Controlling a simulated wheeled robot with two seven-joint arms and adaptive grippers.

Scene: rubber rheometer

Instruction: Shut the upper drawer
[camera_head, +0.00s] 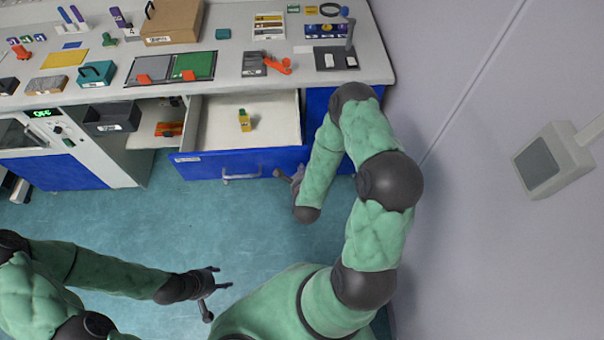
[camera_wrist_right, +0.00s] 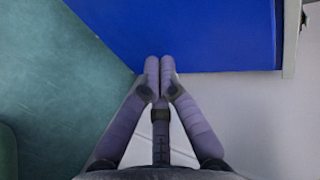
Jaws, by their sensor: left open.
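The upper drawer (camera_head: 272,112) is pulled out below the counter, with its white inside showing. Its blue front (camera_head: 200,168) has a grey handle (camera_head: 241,179). My right gripper (camera_head: 281,174) is at the drawer front, right of the handle. In the right wrist view its fingers (camera_wrist_right: 159,64) are pressed together with nothing between them, close to a blue panel (camera_wrist_right: 200,30); I cannot tell whether they touch it. My left gripper (camera_head: 222,285) is open and empty, low over the floor and away from the drawer.
The counter (camera_head: 225,85) above holds trays, tools and boxes. Left of the drawer is an open cabinet space (camera_head: 155,110) and a machine with a green display (camera_head: 43,113). A wall (camera_head: 470,230) closes the right side. The floor (camera_head: 130,220) in front is clear.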

